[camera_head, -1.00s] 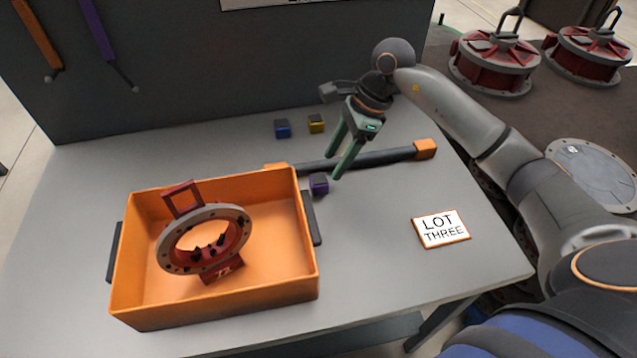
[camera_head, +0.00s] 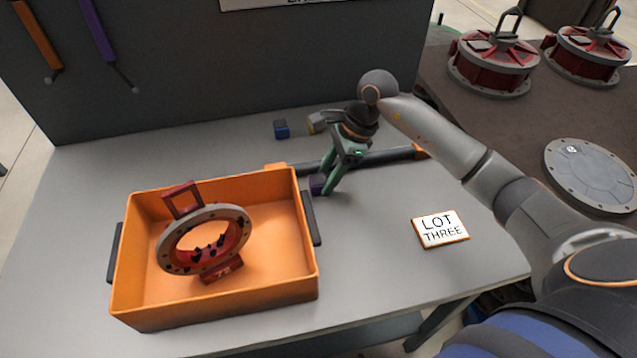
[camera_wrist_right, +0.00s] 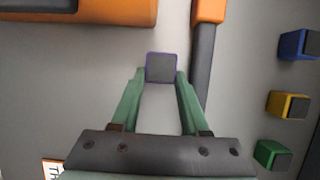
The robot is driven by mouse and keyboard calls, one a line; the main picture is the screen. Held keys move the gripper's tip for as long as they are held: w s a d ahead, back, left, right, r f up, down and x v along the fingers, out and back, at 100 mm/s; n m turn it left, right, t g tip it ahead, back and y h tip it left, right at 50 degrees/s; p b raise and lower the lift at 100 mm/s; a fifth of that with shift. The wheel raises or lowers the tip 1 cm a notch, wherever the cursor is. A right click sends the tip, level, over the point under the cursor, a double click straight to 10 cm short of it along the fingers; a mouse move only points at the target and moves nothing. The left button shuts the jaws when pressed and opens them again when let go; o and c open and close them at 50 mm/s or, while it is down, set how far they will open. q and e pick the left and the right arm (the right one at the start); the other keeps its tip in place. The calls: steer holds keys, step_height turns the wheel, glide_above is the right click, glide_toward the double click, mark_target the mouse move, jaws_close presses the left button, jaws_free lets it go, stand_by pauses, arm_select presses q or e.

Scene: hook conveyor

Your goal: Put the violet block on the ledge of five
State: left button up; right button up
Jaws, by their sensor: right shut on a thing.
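The violet block (camera_head: 317,183) is on the grey table, just right of the orange bin. My right gripper (camera_head: 325,187) reaches down over it with its green fingers at the block, partly covering it. In the right wrist view, the block (camera_wrist_right: 162,67) sits between the two fingertips (camera_wrist_right: 161,76), and the gripper is shut on it. Its dark grey face with a violet rim faces the camera. My left gripper is not in view. I cannot make out a ledge marked five; a card reading LOT THREE (camera_head: 440,229) lies on the table at right.
The orange bin (camera_head: 215,309) holds a red and grey ring part (camera_head: 205,240). A dark bar with orange ends (camera_wrist_right: 203,75) lies close beside the gripper. Blue (camera_wrist_right: 299,44), yellow (camera_wrist_right: 288,104) and green (camera_wrist_right: 273,154) blocks are beyond it. The table's front right is mostly clear.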

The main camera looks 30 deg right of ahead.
jaws_close()
steer(key=shift+r, duration=0.1)
